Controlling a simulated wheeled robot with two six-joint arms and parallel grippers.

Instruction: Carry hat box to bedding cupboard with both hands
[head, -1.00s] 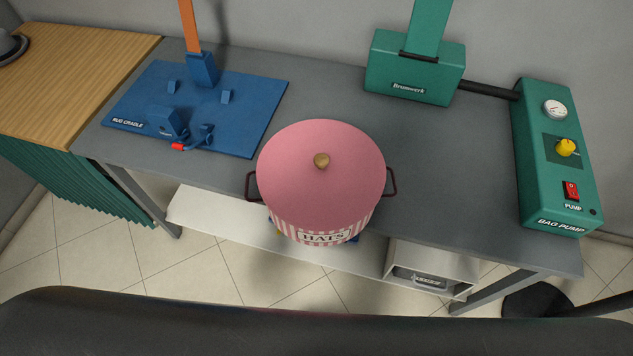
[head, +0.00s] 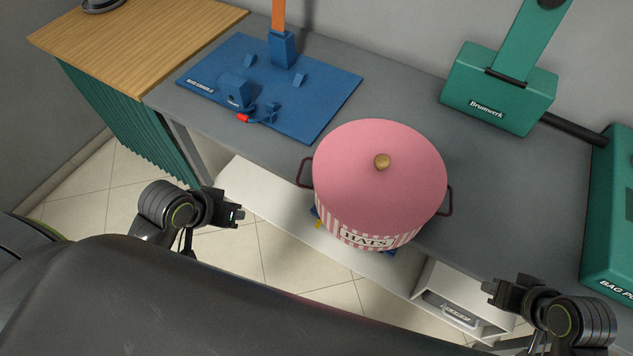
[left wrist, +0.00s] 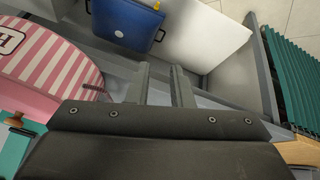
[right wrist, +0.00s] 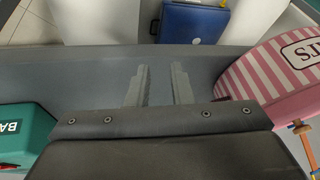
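The hat box (head: 375,190) is a round pink tub with striped sides, a HATS label, a gold lid knob and a dark handle on each side. It stands upright at the front edge of the grey workbench (head: 530,180). My left gripper (head: 238,214) is open and empty, left of the box and apart from its left handle (head: 305,172). My right gripper (head: 490,288) is open and empty, right of and nearer than the right handle (head: 449,201). The box also shows in the left wrist view (left wrist: 45,70) and right wrist view (right wrist: 268,82). I cannot identify a bedding cupboard.
A blue rug cradle (head: 320,105) lies behind and left of the box. A wood-topped unit (head: 140,50) with a green ribbed front adjoins at left. A white shelf (head: 255,190) is below.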

